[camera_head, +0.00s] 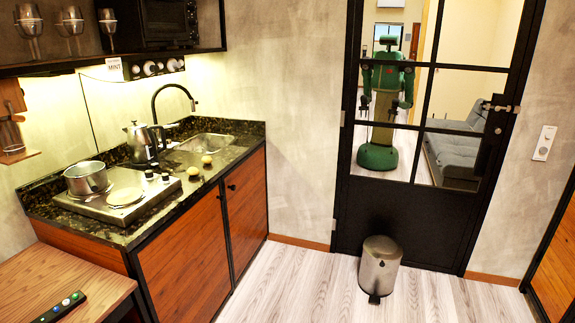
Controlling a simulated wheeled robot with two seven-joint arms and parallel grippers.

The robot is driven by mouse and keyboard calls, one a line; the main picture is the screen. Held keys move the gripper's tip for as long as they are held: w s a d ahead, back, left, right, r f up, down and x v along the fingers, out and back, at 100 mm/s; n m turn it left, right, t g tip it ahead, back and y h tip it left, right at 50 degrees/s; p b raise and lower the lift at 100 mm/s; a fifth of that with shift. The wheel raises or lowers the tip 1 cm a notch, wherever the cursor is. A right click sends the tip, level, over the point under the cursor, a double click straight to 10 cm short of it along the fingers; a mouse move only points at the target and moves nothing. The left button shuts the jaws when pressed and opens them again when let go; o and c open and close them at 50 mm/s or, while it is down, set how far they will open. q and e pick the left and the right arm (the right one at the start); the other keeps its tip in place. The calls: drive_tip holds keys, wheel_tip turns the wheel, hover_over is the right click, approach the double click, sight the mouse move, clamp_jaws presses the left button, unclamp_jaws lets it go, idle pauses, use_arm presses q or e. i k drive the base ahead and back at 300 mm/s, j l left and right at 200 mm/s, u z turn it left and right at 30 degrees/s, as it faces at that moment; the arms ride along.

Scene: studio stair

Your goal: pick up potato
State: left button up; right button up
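Two small round yellowish things, which look like potatoes, sit on the dark stone counter (160,205). The nearer potato (193,171) is just right of the cooktop's knobs. The farther potato (207,159) is close to the sink's front edge. They are small here, and I cannot make out their surface. Both stand clear of each other. Neither of my grippers shows in the head view.
A pot (87,178) stands on the cooktop (128,196), with a kettle (138,143) behind. The sink (205,143) has a black faucet (172,91). A trash can (380,265) stands before the door (410,215); a green robot (383,85) shows in its panes. Open floor lies in front.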

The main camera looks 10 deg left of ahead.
sight(207, 160)
drive_tip(key=i+l+u, duration=1.1)
